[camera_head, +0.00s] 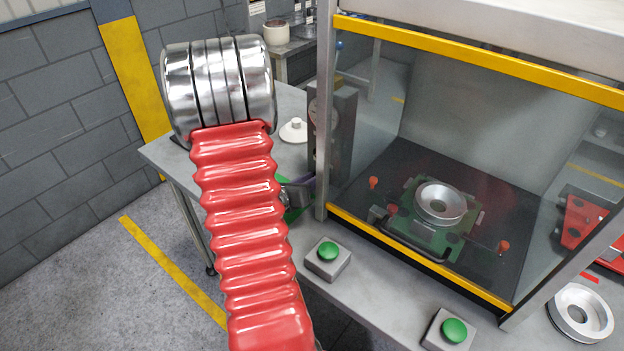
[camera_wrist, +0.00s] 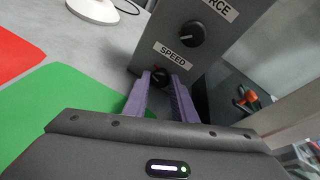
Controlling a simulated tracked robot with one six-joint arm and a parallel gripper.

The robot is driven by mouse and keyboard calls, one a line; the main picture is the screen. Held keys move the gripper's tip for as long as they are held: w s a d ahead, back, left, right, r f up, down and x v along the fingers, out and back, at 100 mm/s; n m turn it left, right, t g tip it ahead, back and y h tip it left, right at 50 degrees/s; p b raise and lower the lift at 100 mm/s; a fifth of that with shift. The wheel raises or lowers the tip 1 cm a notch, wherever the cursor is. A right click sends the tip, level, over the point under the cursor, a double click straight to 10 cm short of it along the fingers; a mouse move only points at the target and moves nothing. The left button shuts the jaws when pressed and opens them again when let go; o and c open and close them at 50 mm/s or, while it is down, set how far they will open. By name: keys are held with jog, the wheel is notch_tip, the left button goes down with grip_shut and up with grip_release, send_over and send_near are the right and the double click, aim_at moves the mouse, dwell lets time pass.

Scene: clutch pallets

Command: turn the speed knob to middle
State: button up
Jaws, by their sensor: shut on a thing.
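The grey control panel (camera_wrist: 225,45) fills the upper right of the wrist view. The dark round speed knob (camera_wrist: 160,73) sits below the SPEED label, between the purple fingers of my gripper (camera_wrist: 159,80). My gripper is shut on the knob, one finger on each side. The fingers cover part of the knob, so its pointer setting cannot be read. In the head view the panel (camera_head: 341,130) stands left of the glass cabinet, and my gripper (camera_head: 299,190) is at its lower left, partly hidden behind my red arm.
A second knob (camera_wrist: 192,33) under the FORCE label sits above the SPEED label. The glass cabinet holds a green fixture with a metal ring (camera_head: 440,203). Green buttons (camera_head: 328,251) (camera_head: 455,330) stand in front. A white lidded object (camera_head: 294,131) lies behind my arm.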

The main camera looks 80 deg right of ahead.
jog(key=shift+a+f, duration=0.1)
jog(key=shift+f, duration=0.1)
jog(key=o, duration=0.7)
jog(key=shift+o, duration=0.3)
jog(key=shift+r, duration=0.1)
jog(key=shift+w, duration=0.1)
jog(key=shift+v, duration=3.7)
